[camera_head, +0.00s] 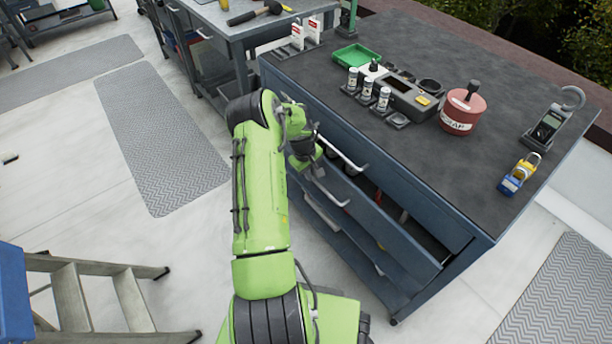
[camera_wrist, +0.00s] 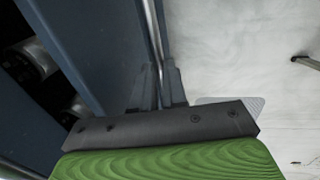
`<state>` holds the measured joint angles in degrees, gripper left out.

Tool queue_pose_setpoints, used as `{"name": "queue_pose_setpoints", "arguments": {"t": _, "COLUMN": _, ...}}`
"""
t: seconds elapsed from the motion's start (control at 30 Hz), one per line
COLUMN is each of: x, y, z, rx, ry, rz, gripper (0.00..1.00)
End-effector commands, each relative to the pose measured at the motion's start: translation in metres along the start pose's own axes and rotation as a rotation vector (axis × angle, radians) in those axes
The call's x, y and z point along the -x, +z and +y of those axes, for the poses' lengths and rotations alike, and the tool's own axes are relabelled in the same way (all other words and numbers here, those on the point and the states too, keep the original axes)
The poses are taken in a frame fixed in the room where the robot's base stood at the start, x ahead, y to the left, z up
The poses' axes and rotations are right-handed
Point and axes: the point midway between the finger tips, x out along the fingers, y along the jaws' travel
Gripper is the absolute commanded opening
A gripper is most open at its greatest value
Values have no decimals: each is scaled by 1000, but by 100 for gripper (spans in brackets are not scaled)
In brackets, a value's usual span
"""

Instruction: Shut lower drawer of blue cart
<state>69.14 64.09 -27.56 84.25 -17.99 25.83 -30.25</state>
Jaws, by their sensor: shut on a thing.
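The blue cart (camera_head: 455,262) stands at the right with a dark grey top. One of its drawers (camera_head: 395,238) is pulled out, showing its dark inside and some contents. Its pale bar handle (camera_head: 333,194) is on the front panel. My gripper (camera_head: 318,172) is at the far end of this handle, partly hidden by my own arm. In the wrist view, the two fingers (camera_wrist: 158,88) are closed around the silver handle bar (camera_wrist: 155,38), beside the blue drawer front (camera_wrist: 85,48). Cylindrical items (camera_wrist: 38,58) show inside the drawer.
Bottles (camera_head: 367,90), a red pot (camera_head: 463,110), a green tray (camera_head: 357,56) and padlocks (camera_head: 520,173) stand on the cart top. A workbench (camera_head: 215,18) is behind. A step ladder (camera_head: 75,295) stands at front left. The left floor and grey mat (camera_head: 158,135) are clear.

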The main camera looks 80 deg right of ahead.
Motion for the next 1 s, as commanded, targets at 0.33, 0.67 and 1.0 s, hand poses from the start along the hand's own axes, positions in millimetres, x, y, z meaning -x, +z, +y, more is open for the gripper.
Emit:
{"name": "queue_pose_setpoints", "arguments": {"t": 0.33, "x": -1, "y": 0, "z": 4, "rx": 1, "ry": -2, "rz": 0, "gripper": 0}}
{"name": "queue_pose_setpoints", "arguments": {"t": 0.67, "x": -1, "y": 0, "z": 4, "rx": 1, "ry": -2, "rz": 0, "gripper": 22}}
{"name": "queue_pose_setpoints", "arguments": {"t": 1.0, "x": -1, "y": 0, "z": 4, "rx": 1, "ry": -1, "rz": 0, "gripper": 38}}
